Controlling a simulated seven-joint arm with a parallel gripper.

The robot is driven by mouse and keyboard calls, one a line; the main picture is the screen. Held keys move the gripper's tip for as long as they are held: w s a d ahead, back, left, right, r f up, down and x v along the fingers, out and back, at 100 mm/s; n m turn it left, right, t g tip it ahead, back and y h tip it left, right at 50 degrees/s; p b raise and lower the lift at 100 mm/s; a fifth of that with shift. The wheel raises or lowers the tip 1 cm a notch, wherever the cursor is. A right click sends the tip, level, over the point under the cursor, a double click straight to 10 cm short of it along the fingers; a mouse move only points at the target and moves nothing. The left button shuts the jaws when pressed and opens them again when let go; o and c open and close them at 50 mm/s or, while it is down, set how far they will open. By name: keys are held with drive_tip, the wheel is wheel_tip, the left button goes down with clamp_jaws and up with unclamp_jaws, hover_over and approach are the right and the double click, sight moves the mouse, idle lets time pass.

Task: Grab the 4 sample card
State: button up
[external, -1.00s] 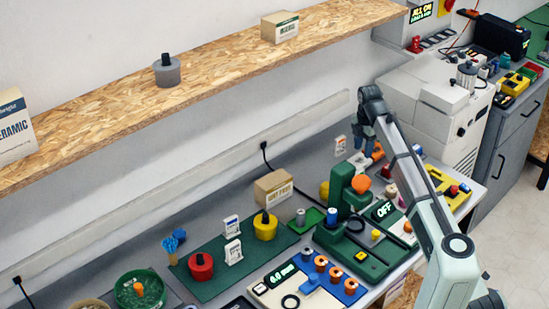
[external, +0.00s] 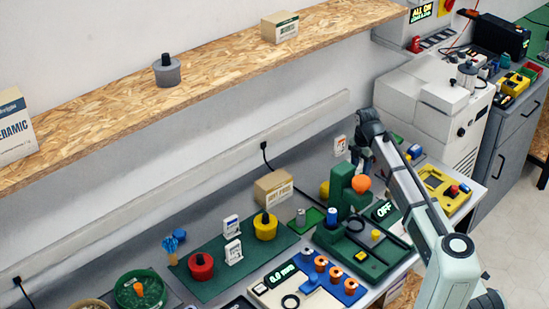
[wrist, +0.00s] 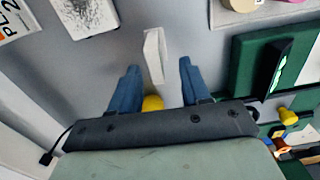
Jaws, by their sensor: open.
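A small white upright card (external: 340,145) with an orange mark stands at the back of the bench, just left of my gripper (external: 361,160). No number 4 can be read on it. In the wrist view a thin white card (wrist: 153,55) shows nearly edge-on, ahead of and between the two blue fingers of my gripper (wrist: 157,66). The fingers are apart, with nothing held. Two more white cards, one (external: 231,226) behind the other (external: 233,251), stand on the green mat (external: 210,286); their print is too small to read.
A green machine (external: 341,190) with an orange knob stands close below my gripper. A yellow round thing (wrist: 152,103) shows between the finger bases. A cardboard box (external: 272,187) stands to the left. The wooden shelf (external: 220,75) runs above the bench.

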sight(361, 172)
drive_tip(key=shift+w+a+f, duration=0.1)
drive_tip(key=shift+w+f, duration=0.05)
drive_tip(key=shift+f, duration=1.15)
drive_tip(key=shift+w+a+f, duration=0.1)
drive_tip(key=shift+f, duration=1.2)
drive_tip(key=shift+c, duration=0.3)
clamp_jaws()
